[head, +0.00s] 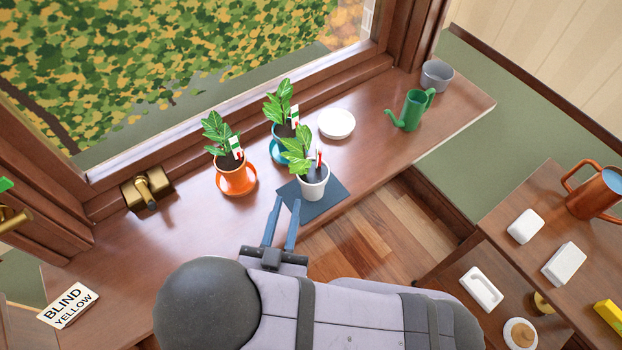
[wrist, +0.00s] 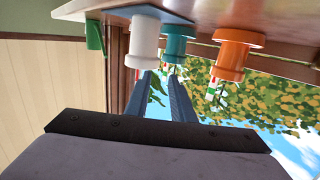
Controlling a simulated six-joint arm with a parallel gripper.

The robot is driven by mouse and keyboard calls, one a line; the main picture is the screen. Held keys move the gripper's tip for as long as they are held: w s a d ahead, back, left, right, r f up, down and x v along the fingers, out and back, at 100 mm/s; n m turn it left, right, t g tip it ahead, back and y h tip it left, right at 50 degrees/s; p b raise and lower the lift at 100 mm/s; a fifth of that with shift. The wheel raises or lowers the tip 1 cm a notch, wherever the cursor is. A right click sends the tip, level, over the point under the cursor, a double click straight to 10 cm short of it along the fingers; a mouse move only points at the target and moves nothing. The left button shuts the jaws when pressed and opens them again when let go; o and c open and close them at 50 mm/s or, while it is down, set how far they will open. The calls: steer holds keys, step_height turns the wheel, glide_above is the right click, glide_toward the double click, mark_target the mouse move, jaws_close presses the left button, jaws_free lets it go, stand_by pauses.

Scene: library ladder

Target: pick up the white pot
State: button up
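The white pot (head: 314,187) stands upright on a dark blue-grey square mat (head: 330,205) on the wooden sill, with a leafy plant and a red-and-white tag in it. My gripper (head: 287,200) is open and empty, its two blue fingers apart, with the tips just left of and in front of the pot, not around it. In the wrist view, which looks upside down, the white pot (wrist: 143,45) is just beyond the fingertips of my gripper (wrist: 161,76), toward the left. The fingers partly hide its plant there.
An orange pot (head: 236,180) and a teal pot (head: 279,148), both planted, stand behind and left of the white pot. A white saucer (head: 337,124), green watering can (head: 411,110) and grey pot (head: 436,76) are farther right. A brass fitting (head: 147,189) is left.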

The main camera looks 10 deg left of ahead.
mark_target(300, 178)
steer(key=shift+t, duration=0.5)
steer(key=shift+w+d+r+p, duration=0.1)
steer(key=shift+w+d+p, duration=0.15)
steer(key=shift+w, duration=0.75)
steer(key=shift+w+d+r+p, duration=0.15)
steer(key=shift+w+d+p, duration=0.1)
steer(key=shift+w, duration=0.75)
steer(key=shift+w+d+r+p, duration=0.1)
steer(key=shift+w+d+p, duration=0.15)
steer(key=shift+w, duration=0.75)
steer(key=shift+w+p, duration=0.7)
steer(key=shift+w, duration=1.95)
jaws_close()
